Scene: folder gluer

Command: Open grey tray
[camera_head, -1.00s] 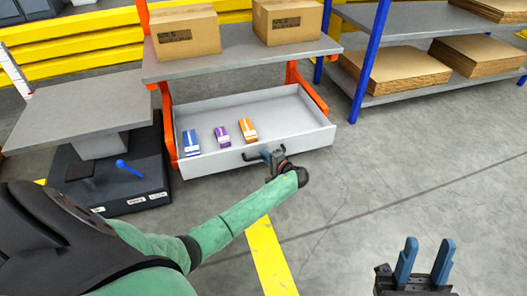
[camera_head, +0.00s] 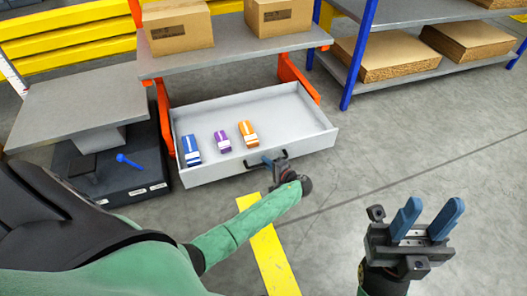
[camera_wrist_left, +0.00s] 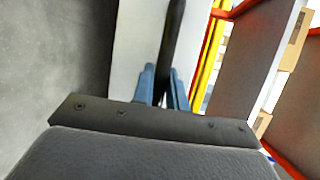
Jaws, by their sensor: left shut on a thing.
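The grey tray (camera_head: 270,112) is a shallow drawer under the orange-framed shelf, pulled well out toward me. Blue, purple and orange small boxes lie in its left half. My left gripper (camera_head: 268,163) is at the dark handle (camera_head: 283,155) on the tray's front and is shut on it. In the left wrist view, the blue fingers (camera_wrist_left: 162,85) stand on both sides of the dark handle bar (camera_wrist_left: 171,40). My right gripper (camera_head: 426,222) is open and empty, in the air at the right, well apart from the tray.
Two cardboard boxes (camera_head: 178,27) stand on the grey shelf (camera_head: 230,46) above the tray. A grey-topped scale (camera_head: 80,105) stands close at left. A blue-post rack (camera_head: 350,55) with cardboard stacks is at the back right. The floor (camera_head: 400,130) in front and right is clear.

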